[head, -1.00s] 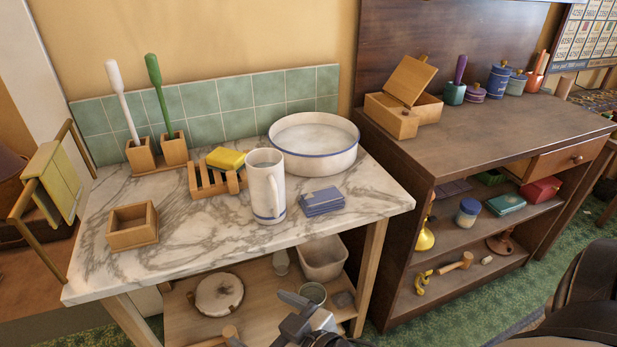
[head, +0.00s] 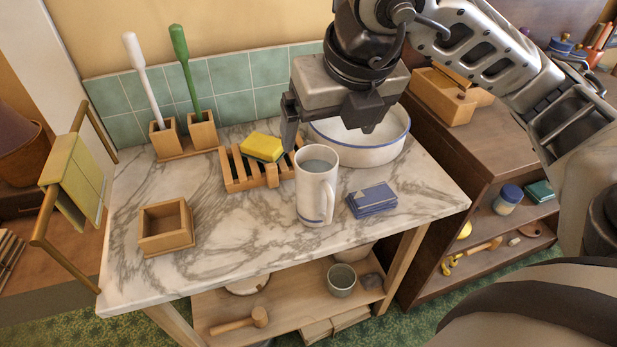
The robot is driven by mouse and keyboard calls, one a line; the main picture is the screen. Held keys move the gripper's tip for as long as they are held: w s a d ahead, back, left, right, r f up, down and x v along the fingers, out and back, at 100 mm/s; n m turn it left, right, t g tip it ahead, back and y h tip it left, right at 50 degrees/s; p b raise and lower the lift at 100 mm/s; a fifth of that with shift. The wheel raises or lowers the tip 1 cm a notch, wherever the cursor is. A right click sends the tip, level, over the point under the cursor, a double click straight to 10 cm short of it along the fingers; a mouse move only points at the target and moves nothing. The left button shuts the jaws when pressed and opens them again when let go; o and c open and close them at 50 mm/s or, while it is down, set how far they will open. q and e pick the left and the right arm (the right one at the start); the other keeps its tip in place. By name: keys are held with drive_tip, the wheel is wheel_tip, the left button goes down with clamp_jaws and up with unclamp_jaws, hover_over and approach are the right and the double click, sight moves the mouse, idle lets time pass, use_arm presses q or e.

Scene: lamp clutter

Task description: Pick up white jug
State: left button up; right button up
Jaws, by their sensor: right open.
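The white jug (head: 314,190) stands upright on the marble table top, with a blue line near its base and its handle on the right side. My right gripper (head: 331,132) is open and empty above and just behind the jug, its fingers pointing down. One finger shows to the left of the jug's rim and the other to the right. Part of the wide basin behind is hidden by this gripper. My left gripper is not in view.
A white basin (head: 385,151) with a blue rim stands behind the jug. A wooden rack (head: 237,177) with a yellow sponge (head: 262,147) is at its left, blue cloths (head: 371,201) at its right. An open wooden box (head: 166,227) sits front left. The marble between is clear.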

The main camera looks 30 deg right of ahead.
drive_tip(key=b+x, duration=0.1)
drive_tip(key=x, duration=0.1)
drive_tip(key=d+b+x, duration=0.1)
drive_tip(key=x, duration=0.1)
drive_tip(key=shift+w+f, duration=0.1)
drive_tip(key=shift+f, duration=0.05)
approach(316, 165)
drive_tip(key=s+a+f, duration=0.2)
drive_tip(key=shift+w+d+x, duration=0.1)
drive_tip(key=shift+w+x, duration=0.1)
drive_tip(key=shift+x, duration=1.2)
drive_tip(key=shift+w+d+x, duration=0.1)
drive_tip(key=shift+w+x, duration=0.1)
drive_tip(key=shift+x, duration=1.15)
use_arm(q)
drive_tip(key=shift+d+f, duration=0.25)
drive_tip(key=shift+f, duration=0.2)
use_arm(e)
drive_tip(key=shift+r, duration=0.3)
clamp_jaws()
drive_tip(key=shift+r, duration=0.1)
